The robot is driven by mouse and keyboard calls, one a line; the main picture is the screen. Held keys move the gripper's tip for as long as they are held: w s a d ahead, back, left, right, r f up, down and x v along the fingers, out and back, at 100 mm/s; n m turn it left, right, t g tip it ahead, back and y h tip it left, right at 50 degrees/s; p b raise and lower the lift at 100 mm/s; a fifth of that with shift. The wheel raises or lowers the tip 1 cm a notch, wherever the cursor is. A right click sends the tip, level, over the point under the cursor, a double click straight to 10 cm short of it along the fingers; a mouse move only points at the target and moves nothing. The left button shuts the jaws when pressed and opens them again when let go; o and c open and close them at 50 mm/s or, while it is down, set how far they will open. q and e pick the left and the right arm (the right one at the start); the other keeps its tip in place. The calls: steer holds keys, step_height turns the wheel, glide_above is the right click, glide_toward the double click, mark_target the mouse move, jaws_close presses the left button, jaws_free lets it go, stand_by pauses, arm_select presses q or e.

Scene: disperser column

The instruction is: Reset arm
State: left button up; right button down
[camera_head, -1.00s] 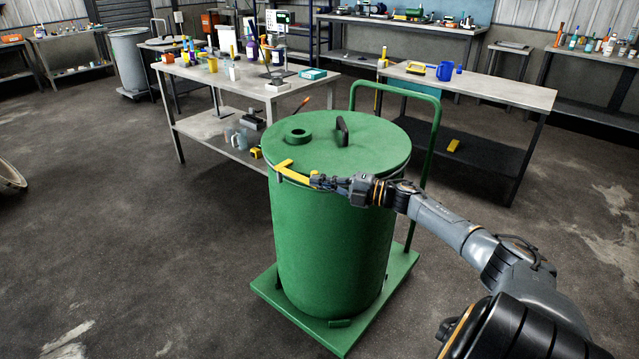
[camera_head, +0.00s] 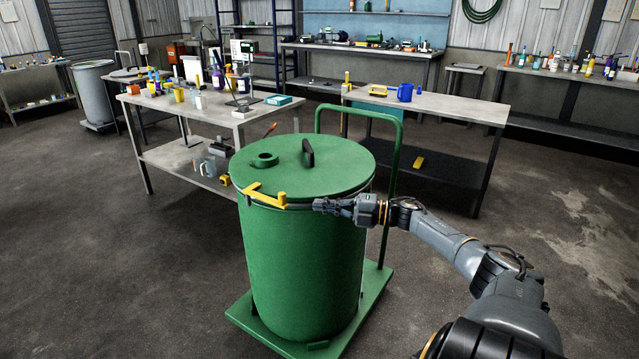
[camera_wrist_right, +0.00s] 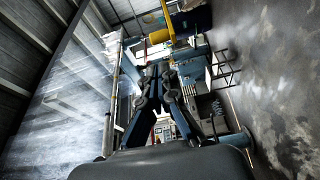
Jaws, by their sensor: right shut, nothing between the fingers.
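My right gripper (camera_head: 322,205) is shut and empty in the head view. It is just right of the yellow latch handle (camera_head: 264,196) on the front rim of the green drum (camera_head: 300,265), with a small gap between them. In the right wrist view my right gripper's fingers (camera_wrist_right: 162,72) are together with nothing between them. The drum's green lid (camera_head: 340,180) is on, with a dark handle and a round green port on top. My left gripper is not in view.
The drum stands on a green trolley (camera_head: 372,298) with a tall handle behind it. A cluttered workbench (camera_head: 240,116) is at the back left, and another bench (camera_head: 460,106) with a blue mug (camera_head: 405,93) is at the back right. The floor at left is clear.

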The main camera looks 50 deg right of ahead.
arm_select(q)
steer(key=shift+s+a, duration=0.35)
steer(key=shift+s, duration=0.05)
